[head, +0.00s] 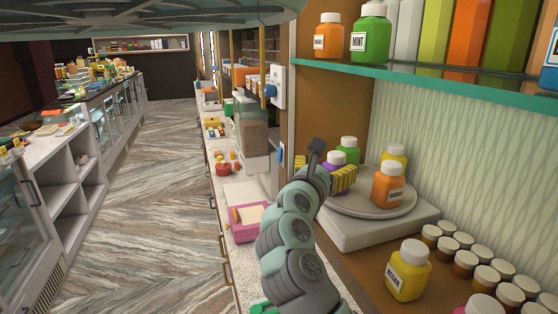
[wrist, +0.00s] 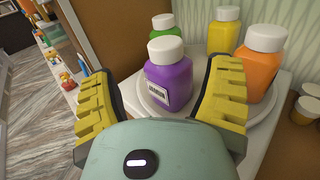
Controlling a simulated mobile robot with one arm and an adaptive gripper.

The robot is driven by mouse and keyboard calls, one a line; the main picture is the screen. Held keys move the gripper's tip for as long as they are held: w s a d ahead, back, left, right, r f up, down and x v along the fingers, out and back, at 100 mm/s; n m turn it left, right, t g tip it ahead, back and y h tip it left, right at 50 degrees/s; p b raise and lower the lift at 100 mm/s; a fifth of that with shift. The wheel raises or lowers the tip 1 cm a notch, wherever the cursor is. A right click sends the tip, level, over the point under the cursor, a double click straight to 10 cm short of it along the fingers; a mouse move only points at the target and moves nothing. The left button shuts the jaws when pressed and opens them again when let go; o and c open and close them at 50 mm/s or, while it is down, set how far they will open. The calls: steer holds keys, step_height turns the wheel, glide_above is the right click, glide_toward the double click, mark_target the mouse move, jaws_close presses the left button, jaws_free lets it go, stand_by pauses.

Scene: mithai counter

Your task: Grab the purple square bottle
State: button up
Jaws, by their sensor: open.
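The purple square bottle (wrist: 170,80) has a white cap and a white label, and stands upright on a round grey turntable. In the wrist view it is between the open yellow fingers of my gripper (wrist: 165,98), a little beyond the tips, and I see no grip on it. In the head view the purple bottle (head: 335,160) is mostly hidden behind my gripper (head: 345,178). The turntable (head: 350,205) also bears a green bottle (head: 347,148), a yellow bottle (head: 394,155) and an orange bottle (head: 388,188). In the wrist view the orange bottle (wrist: 259,68) is close to the right finger.
A yellow bottle (head: 408,272) and rows of small white-capped jars (head: 465,262) stand on the wooden counter at right. A teal-edged shelf (head: 430,82) with more bottles is above. A pink tray (head: 243,232) lies left of my arm. The floor aisle (head: 150,200) is clear.

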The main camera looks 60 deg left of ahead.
mark_target(335, 160)
steer(key=shift+w+d+r+p+x, duration=0.1)
steer(key=shift+d+p+x, duration=0.05)
steer(key=shift+p+x, duration=0.55)
steer(key=shift+w+d+r+p+x, duration=0.1)
steer(key=shift+p+x, duration=0.4)
steer(key=shift+x, duration=0.3)
steer(key=shift+d+r+p+x, duration=0.1)
steer(key=shift+d+p+x, duration=0.05)
steer(key=shift+p+x, duration=0.5)
steer(key=shift+w+a+f, duration=0.15)
steer(key=shift+w+a, duration=0.2)
steer(key=shift+w, duration=0.2)
jaws_close()
